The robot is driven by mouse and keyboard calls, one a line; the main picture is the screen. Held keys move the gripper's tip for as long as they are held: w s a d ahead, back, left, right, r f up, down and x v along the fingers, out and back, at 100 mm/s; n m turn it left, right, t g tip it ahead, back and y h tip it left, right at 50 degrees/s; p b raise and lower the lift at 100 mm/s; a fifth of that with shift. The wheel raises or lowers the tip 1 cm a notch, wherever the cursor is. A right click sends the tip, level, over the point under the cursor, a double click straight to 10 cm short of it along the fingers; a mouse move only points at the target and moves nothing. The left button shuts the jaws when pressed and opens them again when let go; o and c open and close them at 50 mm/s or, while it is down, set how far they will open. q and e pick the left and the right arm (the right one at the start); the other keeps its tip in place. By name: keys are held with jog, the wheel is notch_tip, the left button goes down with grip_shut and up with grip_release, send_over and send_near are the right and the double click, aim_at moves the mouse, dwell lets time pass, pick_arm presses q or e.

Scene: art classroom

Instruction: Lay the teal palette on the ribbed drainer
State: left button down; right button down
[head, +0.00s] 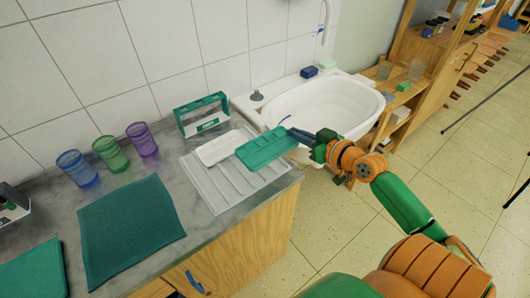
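The teal palette (266,149) is a flat rectangular tray with wells. My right gripper (302,135) is shut on its right end. The palette is over the far right part of the ribbed drainer (221,186), close to the sink edge; I cannot tell whether it touches the drainer. The drainer is a pale grey ribbed board on the counter, with its near ribs bare. A white palette (217,149) lies on its far left part. My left gripper is not in view.
A sink (325,106) is behind and right of the drainer. A teal-and-white rack (202,114) stands behind it. Blue, green and purple tumblers (142,140) and a dark teal mat (130,230) are to the left. A wooden shelf (420,65) is at right.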

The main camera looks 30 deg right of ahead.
send_over(270, 166)
notch_tip(270, 166, down, 6)
jog(key=shift+s+d+f, duration=0.1)
jog(key=shift+d, duration=0.05)
notch_tip(270, 166, down, 4)
jog(key=shift+r+b, duration=0.15)
jog(key=shift+b, duration=0.8)
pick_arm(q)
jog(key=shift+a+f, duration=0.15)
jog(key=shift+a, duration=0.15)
pick_arm(e)
jog(key=shift+a+r, duration=0.1)
jog(key=shift+a, duration=0.1)
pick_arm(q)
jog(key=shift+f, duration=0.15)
pick_arm(e)
jog(key=c, duration=1.1)
grip_release()
jog(key=shift+o, duration=0.2)
